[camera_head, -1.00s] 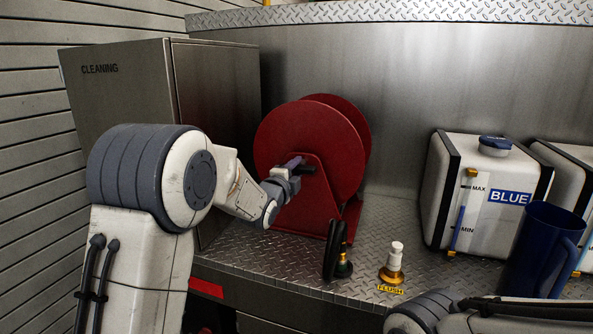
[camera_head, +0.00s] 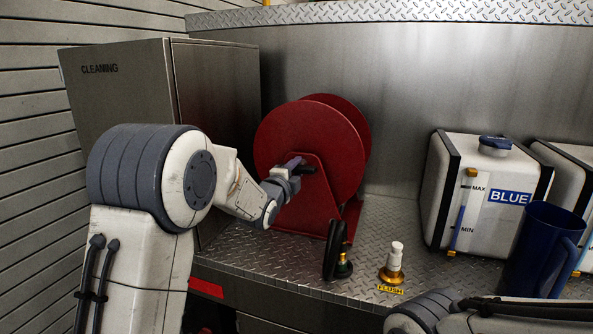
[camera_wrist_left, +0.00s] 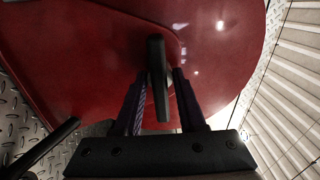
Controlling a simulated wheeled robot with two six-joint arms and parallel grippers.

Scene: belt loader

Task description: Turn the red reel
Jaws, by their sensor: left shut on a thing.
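The red reel (camera_head: 305,135) stands upright on the metal deck, in front of the steel back wall. My left gripper (camera_head: 297,166) is at the front face of the reel, near its middle. In the left wrist view, its two fingers (camera_wrist_left: 160,95) close on a dark crank handle (camera_wrist_left: 157,60) in front of the red disc (camera_wrist_left: 80,60). The gripper and wrist hide part of the reel's hub in the head view. My right gripper is not in view; only part of my right arm shows at the bottom right.
A grey cleaning cabinet (camera_head: 120,110) stands left of the reel. A black hose nozzle (camera_head: 334,250) and the brass flush fitting (camera_head: 392,270) are at the deck's front. A white blue-labelled tank (camera_head: 470,215) and a dark blue jug (camera_head: 540,250) stand at right.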

